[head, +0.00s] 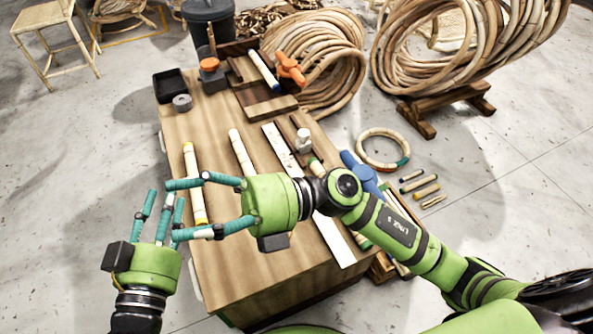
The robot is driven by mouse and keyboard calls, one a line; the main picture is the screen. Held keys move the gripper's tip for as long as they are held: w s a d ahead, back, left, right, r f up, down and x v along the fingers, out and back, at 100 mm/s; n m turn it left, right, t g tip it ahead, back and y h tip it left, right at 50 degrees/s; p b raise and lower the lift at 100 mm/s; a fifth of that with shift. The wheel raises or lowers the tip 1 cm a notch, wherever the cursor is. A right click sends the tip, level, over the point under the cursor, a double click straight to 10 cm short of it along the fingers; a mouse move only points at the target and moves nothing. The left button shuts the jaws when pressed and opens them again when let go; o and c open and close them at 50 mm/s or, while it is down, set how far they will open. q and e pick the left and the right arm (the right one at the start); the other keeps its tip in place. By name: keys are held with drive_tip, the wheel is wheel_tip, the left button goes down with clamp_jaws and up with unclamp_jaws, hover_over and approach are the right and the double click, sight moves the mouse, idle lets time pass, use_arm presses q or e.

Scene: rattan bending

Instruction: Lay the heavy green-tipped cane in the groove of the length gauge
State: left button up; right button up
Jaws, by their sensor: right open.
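A long white strip (333,238), seemingly the length gauge, lies on the table beside a dark wooden piece. A pale cane with a green end (363,242) lies along the strip's right side, seemingly the heavy green-tipped one. My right forearm and wrist hide its middle. My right gripper (172,210) is open and reaches left across a yellow-tipped cane (198,206); I cannot tell whether it touches it. My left gripper (165,197) is at the table's left edge, fingers up, open and empty. The fingertips of both grippers are close together in the picture.
Another pale cane (240,152) lies on the wooden table (240,275). Orange (290,68) and blue (361,173) clamp-like things, a grey roll (183,102) and a black tray (169,86) stand around. Big cane coils (315,60) are behind. The table's front is clear.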

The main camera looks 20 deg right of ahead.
drive_tip(key=w+d+r+m+t, duration=0.5)
drive_tip(key=d+m+t, duration=0.1)
drive_tip(key=m+t, duration=0.95)
drive_tip(key=w+d+f+m+t+h, duration=0.3)
drive_tip(key=d+f+m+h, duration=0.7)
drive_tip(key=m+h, duration=0.6)
wheel_tip(320, 180, down, 2)
drive_tip(key=shift+f+m+t, duration=0.2)
drive_tip(key=shift+m+t, duration=0.35)
drive_tip(key=shift+m, duration=0.2)
